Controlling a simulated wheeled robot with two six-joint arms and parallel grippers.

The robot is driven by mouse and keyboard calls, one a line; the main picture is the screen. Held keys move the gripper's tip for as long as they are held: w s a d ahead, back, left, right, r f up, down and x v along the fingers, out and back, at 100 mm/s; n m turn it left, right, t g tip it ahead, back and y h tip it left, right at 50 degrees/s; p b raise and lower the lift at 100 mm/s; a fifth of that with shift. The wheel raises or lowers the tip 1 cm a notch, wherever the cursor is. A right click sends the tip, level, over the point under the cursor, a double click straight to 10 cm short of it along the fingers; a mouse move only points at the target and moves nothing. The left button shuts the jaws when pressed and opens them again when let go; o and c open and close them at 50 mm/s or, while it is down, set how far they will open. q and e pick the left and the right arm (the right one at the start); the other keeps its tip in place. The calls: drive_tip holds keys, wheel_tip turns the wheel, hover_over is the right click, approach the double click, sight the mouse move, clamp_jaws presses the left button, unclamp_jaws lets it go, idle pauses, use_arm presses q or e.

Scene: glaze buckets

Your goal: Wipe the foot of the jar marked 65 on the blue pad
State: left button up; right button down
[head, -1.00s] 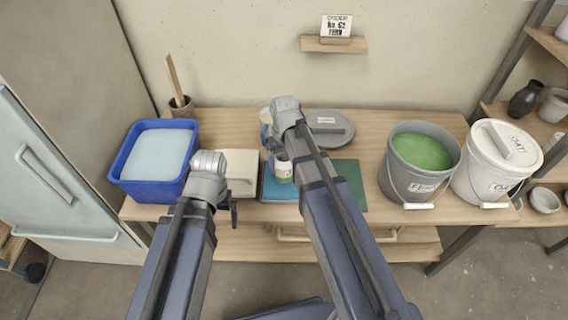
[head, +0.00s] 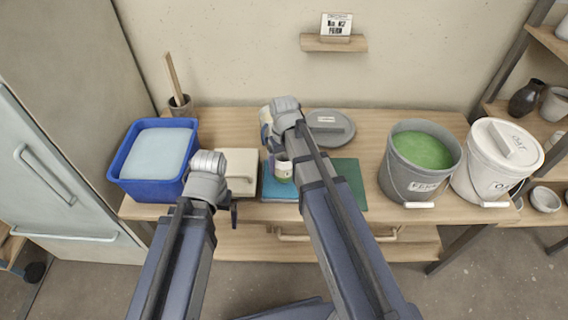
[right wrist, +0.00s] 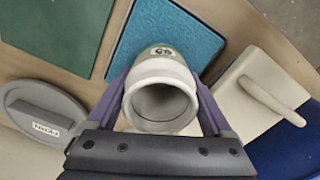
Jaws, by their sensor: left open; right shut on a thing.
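The jar (head: 283,171) is pale with a green lower part. In the right wrist view its open mouth and grey rim (right wrist: 161,103) face the camera, and a small label on it appears to read 65. The blue pad (head: 281,191) lies on the table under the jar; it also shows in the right wrist view (right wrist: 178,38). I cannot tell whether the jar's foot touches the pad. My right gripper (right wrist: 163,98) is shut on the jar, with a finger on each side. My left gripper (head: 234,211) is open and empty, near the table's front edge.
A green mat (head: 349,184) lies right of the pad, a cream block with a handle (head: 241,170) left of it. A grey lid (head: 343,127) lies behind. A blue tub (head: 136,190) stands left; a green-glaze bucket (head: 402,180) and white bucket (head: 470,185) stand right.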

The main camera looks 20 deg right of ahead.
sight(284, 157)
drive_tip(key=shift+f+b, duration=0.3)
drive_tip(key=shift+f, duration=0.05)
drive_tip(key=shift+w, duration=0.1)
drive_tip(key=shift+w+d, duration=0.25)
drive_tip(key=shift+w, duration=0.55)
drive_tip(key=shift+w+d, duration=0.25)
drive_tip(key=shift+w, duration=0.55)
drive_tip(key=shift+s, duration=0.1)
drive_tip(key=shift+s+a, duration=0.35)
drive_tip(key=shift+s, duration=0.8)
drive_tip(key=shift+s+a, duration=0.35)
drive_tip(key=shift+s, duration=0.8)
drive_tip(key=shift+s+a, duration=0.35)
drive_tip(key=shift+s, duration=0.8)
drive_tip(key=shift+w, duration=0.15)
